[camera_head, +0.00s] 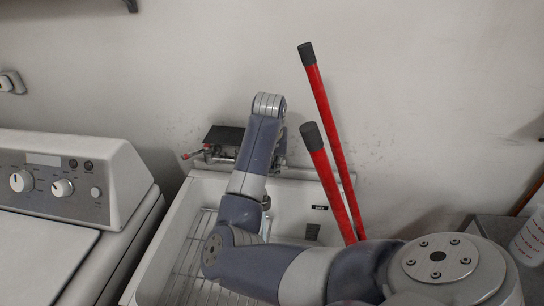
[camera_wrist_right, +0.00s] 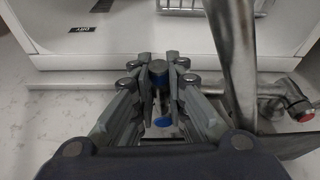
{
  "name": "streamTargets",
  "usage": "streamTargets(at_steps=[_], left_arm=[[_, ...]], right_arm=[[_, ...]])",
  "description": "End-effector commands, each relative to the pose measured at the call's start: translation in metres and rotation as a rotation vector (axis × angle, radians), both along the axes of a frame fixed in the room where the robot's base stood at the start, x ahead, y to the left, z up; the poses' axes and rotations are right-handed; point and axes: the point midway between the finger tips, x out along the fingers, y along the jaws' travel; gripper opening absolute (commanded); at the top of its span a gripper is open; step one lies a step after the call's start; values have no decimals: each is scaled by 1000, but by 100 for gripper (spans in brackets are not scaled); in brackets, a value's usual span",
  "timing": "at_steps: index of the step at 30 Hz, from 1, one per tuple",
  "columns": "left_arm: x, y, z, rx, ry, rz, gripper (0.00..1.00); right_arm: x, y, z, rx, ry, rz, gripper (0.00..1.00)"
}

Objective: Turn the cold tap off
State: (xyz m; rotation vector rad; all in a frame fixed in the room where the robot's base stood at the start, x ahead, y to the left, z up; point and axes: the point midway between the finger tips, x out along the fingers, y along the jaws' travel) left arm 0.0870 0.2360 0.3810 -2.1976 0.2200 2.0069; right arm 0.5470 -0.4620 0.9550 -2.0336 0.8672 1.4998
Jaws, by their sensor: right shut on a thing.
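The cold tap (camera_wrist_right: 158,78), a dark knob with blue marking, sits between the fingers of my right gripper (camera_wrist_right: 159,62) in the right wrist view. The fingers are shut on it. In the head view my right arm reaches over the tub to the faucet (camera_head: 225,153) at the wall. My right gripper (camera_head: 279,150) is mostly hidden there behind its own arm, and the cold tap cannot be made out. The red-marked hot tap (camera_head: 191,155) shows left of the faucet; it also shows in the right wrist view (camera_wrist_right: 301,111). My left gripper is out of view.
The white tub (camera_head: 165,235) holds a wire rack (camera_head: 190,262). Two red-shafted handles (camera_head: 322,115) lean against the wall just right of my arm. A washing machine (camera_head: 62,185) stands at the left. The metal spout (camera_wrist_right: 235,65) is close beside my gripper.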

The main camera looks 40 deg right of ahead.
Motion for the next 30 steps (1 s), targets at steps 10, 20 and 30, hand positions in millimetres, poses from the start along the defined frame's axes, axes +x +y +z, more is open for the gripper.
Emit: streamTargets(at_steps=[10,20,30], left_arm=[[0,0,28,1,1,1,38],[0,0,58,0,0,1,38],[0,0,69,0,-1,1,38]], right_arm=[[-6,-8,4,0,3,128,2],[-12,-18,5,-1,1,303,2],[-15,-23,1,-3,-2,402,1]])
